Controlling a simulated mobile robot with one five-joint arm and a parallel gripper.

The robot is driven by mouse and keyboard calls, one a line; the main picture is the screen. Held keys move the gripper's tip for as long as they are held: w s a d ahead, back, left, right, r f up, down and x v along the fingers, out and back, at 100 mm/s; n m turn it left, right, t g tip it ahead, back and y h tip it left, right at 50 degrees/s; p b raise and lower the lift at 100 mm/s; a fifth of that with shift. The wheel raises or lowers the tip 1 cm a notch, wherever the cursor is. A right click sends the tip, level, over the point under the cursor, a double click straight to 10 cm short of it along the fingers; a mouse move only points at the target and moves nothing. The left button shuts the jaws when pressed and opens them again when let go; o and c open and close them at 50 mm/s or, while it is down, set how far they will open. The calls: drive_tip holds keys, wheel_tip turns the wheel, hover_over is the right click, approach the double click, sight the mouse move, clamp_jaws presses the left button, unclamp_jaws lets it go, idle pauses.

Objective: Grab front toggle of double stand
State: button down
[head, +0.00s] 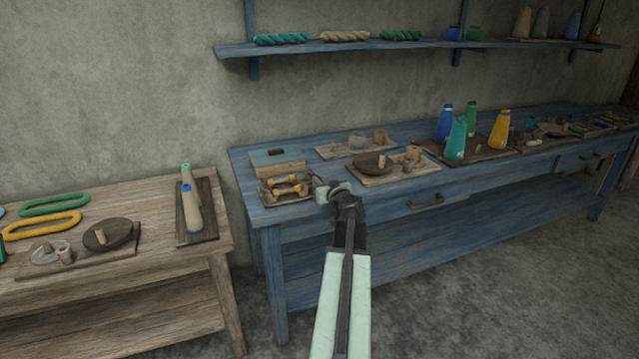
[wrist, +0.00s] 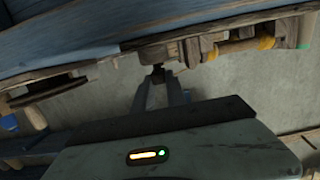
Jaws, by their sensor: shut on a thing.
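The double stand (head: 268,198) is a small brown wooden rack near the left front edge of the blue table. Two toggles lie across it, wooden with yellow bands, one behind the other; the front toggle (head: 287,191) is the nearer. In the wrist view a toggle (wrist: 240,45) shows at upper right. My gripper (head: 324,190) is at the stand's right end, and in the wrist view (wrist: 160,72) its jaws meet brown wood beside the stand, to the left of the yellow bands. It is shut on a wooden piece; the contact is small and dark, and I cannot tell which part.
A board with a dark bowl (head: 372,163) and small wooden pieces lies to the right. Coloured cones (head: 456,138) stand farther right. A separate wooden table (head: 150,262) is at left, with a gap between.

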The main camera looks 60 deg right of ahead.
wheel_tip(320, 180, up, 3)
drive_tip(key=shift+r+p, duration=0.1)
drive_tip(key=shift+p, duration=1.05)
drive_tip(key=s+a, duration=0.1)
drive_tip(key=s, duration=1.5)
drive_tip(key=shift+a+r+p, duration=0.25)
drive_tip(key=shift+r+p, duration=0.05)
drive_tip(key=shift+p, duration=0.05)
drive_tip(key=shift+w, duration=0.1)
